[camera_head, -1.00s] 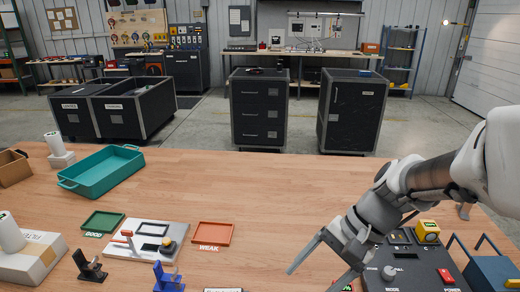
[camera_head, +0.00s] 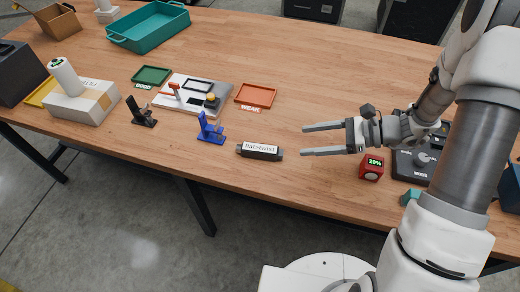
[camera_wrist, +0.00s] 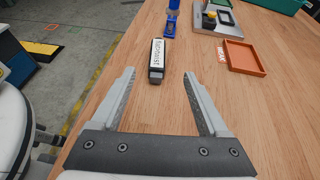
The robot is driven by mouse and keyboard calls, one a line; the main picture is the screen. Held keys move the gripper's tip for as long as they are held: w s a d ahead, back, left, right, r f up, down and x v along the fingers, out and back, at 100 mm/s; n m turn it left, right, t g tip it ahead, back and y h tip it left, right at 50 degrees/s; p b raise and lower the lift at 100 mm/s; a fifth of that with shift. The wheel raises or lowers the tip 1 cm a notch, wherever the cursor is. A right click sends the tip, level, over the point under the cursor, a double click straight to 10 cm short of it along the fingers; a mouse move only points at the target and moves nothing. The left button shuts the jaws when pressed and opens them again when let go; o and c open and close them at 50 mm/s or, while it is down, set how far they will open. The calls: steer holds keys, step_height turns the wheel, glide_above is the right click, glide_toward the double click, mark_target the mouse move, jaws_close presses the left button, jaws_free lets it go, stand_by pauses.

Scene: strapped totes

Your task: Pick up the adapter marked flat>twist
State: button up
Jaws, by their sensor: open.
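The adapter (camera_head: 260,151) is a small dark block with a white label on top. The label seems to read flat>twist, though the print is small. It lies near the front edge of the wooden table. My gripper (camera_head: 310,140) is open and empty, just to the right of the adapter, with its fingers pointing at it. In the wrist view the adapter (camera_wrist: 157,62) lies ahead of my open gripper (camera_wrist: 159,73), roughly centred between the fingertips and not touched by them.
A blue stand (camera_head: 210,130) and a black stand (camera_head: 140,113) are left of the adapter. An orange tray (camera_head: 256,96) lies behind it. A red box showing 20% (camera_head: 372,167) sits below my wrist. The table's front edge (camera_head: 221,181) is close.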

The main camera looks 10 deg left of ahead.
glide_toward(261, 148)
steer(key=x, duration=0.5)
steer(key=shift+w+a+r, duration=0.1)
steer(key=shift+w+r, duration=0.1)
steer(key=shift+s+f+x, duration=0.1)
steer(key=shift+x, duration=1.25)
steer(key=shift+s+f+x, duration=0.1)
steer(key=shift+s+x, duration=0.05)
steer(key=shift+x, duration=1.2)
steer(key=shift+c, duration=0.3)
jaws_close()
